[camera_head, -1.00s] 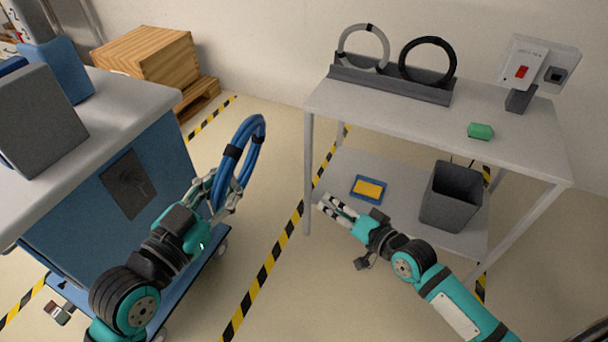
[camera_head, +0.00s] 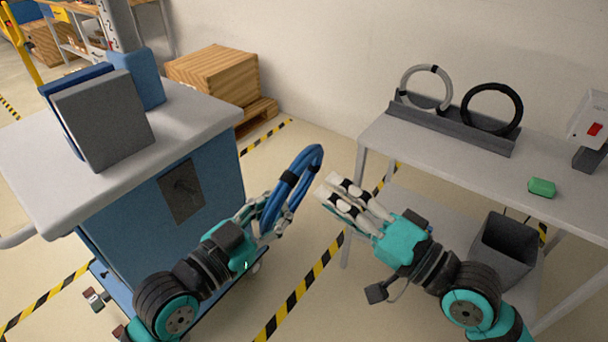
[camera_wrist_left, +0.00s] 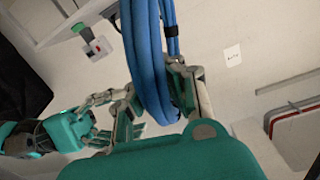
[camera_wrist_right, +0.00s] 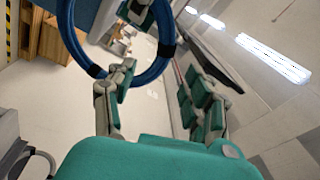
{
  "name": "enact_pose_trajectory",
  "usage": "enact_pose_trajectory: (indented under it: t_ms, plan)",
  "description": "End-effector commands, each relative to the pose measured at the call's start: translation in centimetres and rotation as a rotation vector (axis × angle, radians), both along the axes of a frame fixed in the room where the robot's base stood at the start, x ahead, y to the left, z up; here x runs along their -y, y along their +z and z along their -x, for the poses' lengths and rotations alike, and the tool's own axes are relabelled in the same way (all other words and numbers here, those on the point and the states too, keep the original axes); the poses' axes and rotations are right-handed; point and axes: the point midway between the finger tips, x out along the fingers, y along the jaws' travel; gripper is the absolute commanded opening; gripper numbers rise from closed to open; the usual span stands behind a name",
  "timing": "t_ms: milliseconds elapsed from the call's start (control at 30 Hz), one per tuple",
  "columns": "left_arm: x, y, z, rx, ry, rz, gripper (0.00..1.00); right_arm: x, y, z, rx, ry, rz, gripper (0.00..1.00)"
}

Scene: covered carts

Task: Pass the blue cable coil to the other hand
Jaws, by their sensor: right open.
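The blue cable coil (camera_head: 308,166) with black ties stands upright in my left gripper (camera_head: 268,220), which is shut on its lower part. In the left wrist view the coil (camera_wrist_left: 150,60) runs up between the fingers (camera_wrist_left: 158,100). My right gripper (camera_head: 335,198) is open and empty, just to the right of the coil, its fingers pointing at it. In the right wrist view the coil's ring (camera_wrist_right: 95,68) shows beyond the open fingers (camera_wrist_right: 160,100). A gap between the right fingers and the coil shows in the head view.
A blue cart (camera_head: 120,225) with a grey top stands at left. At right a grey table (camera_head: 440,150) holds a rack with a white coil (camera_head: 425,68) and a black coil (camera_head: 492,88), plus a green block (camera_head: 541,187). A grey bin (camera_head: 500,250) stands below.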

Motion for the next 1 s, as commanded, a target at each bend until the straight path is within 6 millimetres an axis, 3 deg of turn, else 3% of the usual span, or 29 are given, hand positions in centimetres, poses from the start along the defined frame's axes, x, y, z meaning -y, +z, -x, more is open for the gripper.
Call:
enact_pose_trajectory:
  t_ms: [200,433,867,1000]
  plan:
    - [0.0,0.2,0.0,0.004,0.0,0.002,0.0,-3.3,0.7,-3.0,0.002,0.0,-0.004,0.52]
    - [0.0,0.2,0.0,0.004,0.0,0.002,0.0,-5.7,1.1,-5.1,0.002,-0.001,-0.002,0.52]
    - [0.0,0.2,0.0,0.004,0.0,0.002,0.0,-6.5,1.2,-5.8,0.0,0.0,0.001,0.52]
    - [0.0,0.2,0.0,0.004,0.0,0.002,0.0,-6.5,1.2,-5.7,0.0,-0.001,0.001,0.38]
